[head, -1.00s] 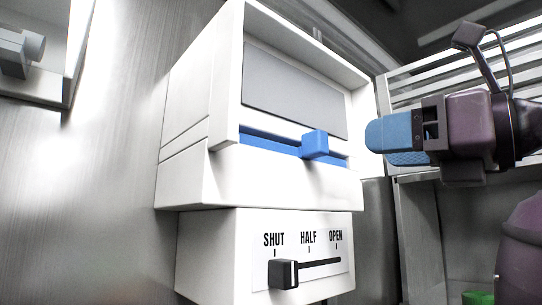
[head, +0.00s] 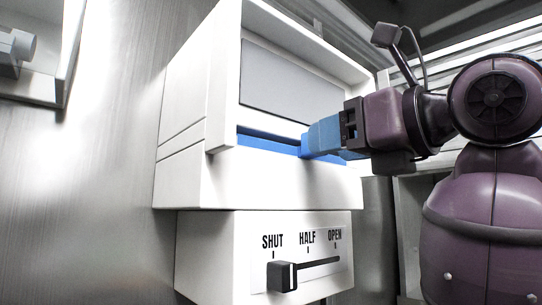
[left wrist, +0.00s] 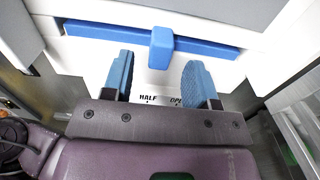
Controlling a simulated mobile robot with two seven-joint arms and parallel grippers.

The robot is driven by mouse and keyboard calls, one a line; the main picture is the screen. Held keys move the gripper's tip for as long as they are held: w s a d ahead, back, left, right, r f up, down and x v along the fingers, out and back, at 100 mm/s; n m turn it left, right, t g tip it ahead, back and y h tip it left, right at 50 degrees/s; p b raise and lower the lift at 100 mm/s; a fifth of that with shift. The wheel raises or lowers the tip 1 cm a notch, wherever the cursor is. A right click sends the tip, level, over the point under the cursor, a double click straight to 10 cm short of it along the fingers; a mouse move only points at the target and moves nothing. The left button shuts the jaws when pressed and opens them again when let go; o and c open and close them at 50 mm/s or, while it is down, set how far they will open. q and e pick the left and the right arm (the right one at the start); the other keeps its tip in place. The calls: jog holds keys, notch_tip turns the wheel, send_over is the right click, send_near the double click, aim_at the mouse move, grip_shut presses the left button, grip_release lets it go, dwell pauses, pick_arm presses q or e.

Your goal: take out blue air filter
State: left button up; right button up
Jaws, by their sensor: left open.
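The blue air filter (head: 266,145) sits in a slot low in the front of a white housing (head: 190,120). Its front edge shows as a long blue bar, also in the left wrist view (left wrist: 100,33), with a block-shaped handle (left wrist: 161,48) in the middle. My left gripper (head: 308,144) is at the handle, and its blue fingers hide the handle in the head view. In the left wrist view the gripper (left wrist: 158,66) is open, with one finger either side of the handle's line. The handle lies between and just beyond the fingertips; I see no contact. My right gripper is not in view.
Below the housing is a slider panel (head: 335,278) marked SHUT, HALF and OPEN. Its black knob (head: 283,276) stands at SHUT. A metal wall (head: 110,190) is on the left. A white box (head: 50,75) is at upper left.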

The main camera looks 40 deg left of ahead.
aim_at(303, 152)
pick_arm(q)
jog(key=shift+w+a+f, duration=0.1)
jog(key=shift+a, duration=1.45)
grip_shut()
jog(key=shift+p, duration=0.3)
